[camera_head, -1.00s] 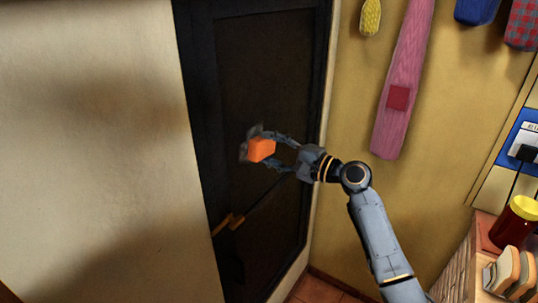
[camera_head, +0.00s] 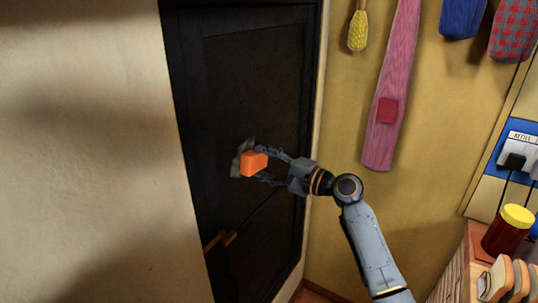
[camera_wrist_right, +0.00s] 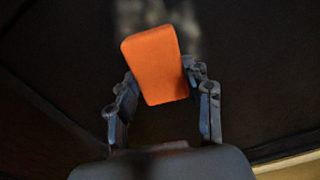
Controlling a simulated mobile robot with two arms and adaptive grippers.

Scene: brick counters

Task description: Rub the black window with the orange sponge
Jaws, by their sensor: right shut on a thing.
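The black window (camera_head: 265,70) is a tall dark panel in a black frame, set in the wall at the middle of the head view. My right gripper (camera_head: 256,164) is shut on the orange sponge (camera_head: 253,163) in front of the panel. The sponge also shows between the fingers in the right wrist view (camera_wrist_right: 155,65), slightly tilted. A greyish smudge (camera_head: 238,160) shows on the panel just behind and beside the sponge. I cannot tell whether the sponge touches the panel. My left gripper is not in view.
A yellow-brown handle (camera_head: 220,240) sits low on the dark panel. A red jar with a yellow lid (camera_head: 508,230) and bread slices (camera_head: 503,280) stand on the brick counter at lower right.

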